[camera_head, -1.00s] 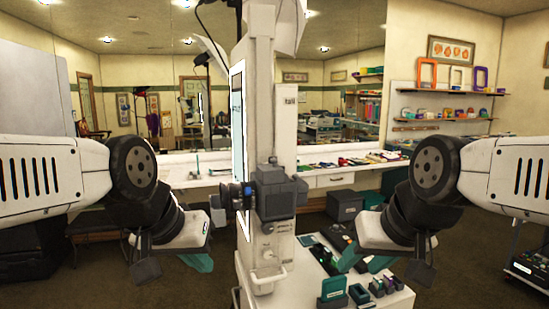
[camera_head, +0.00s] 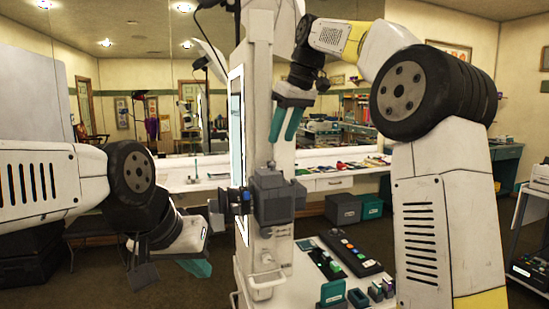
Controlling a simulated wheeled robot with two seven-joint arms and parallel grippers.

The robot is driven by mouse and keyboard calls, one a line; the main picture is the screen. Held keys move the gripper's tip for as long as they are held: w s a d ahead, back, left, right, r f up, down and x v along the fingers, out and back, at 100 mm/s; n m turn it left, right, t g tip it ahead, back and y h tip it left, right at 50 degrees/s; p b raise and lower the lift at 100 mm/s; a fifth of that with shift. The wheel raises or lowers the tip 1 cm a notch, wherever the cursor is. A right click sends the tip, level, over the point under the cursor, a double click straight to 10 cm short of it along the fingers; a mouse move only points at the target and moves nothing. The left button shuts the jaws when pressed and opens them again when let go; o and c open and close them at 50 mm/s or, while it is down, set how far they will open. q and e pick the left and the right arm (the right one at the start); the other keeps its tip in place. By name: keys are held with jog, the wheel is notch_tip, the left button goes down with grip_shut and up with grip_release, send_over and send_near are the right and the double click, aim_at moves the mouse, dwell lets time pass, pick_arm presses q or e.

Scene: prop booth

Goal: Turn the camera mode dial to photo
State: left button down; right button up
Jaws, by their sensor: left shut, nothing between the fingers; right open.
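A dark grey camera (camera_head: 272,196) is mounted on the white booth column, with its lens (camera_head: 236,200) facing left. Its mode dial is too small to make out, and no dial setting can be read. My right gripper (camera_head: 282,138) is above the camera in the picture, its two teal fingers pointing down and apart with nothing between them. The fingers do not touch the camera. My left gripper (camera_head: 202,268) is low and left of the column, its teal fingers shut and empty, partly hidden behind its own wrist.
The white booth column (camera_head: 262,90) stands in the middle. A white table (camera_head: 300,285) at its foot holds a dark control panel (camera_head: 350,255) and small boxes. A long counter with a mirror is behind.

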aim_at(273, 156)
jog(key=x, duration=0.8)
jog(key=shift+w+a, duration=0.1)
jog(key=shift+w, duration=0.05)
jog(key=shift+r, duration=0.1)
grip_shut()
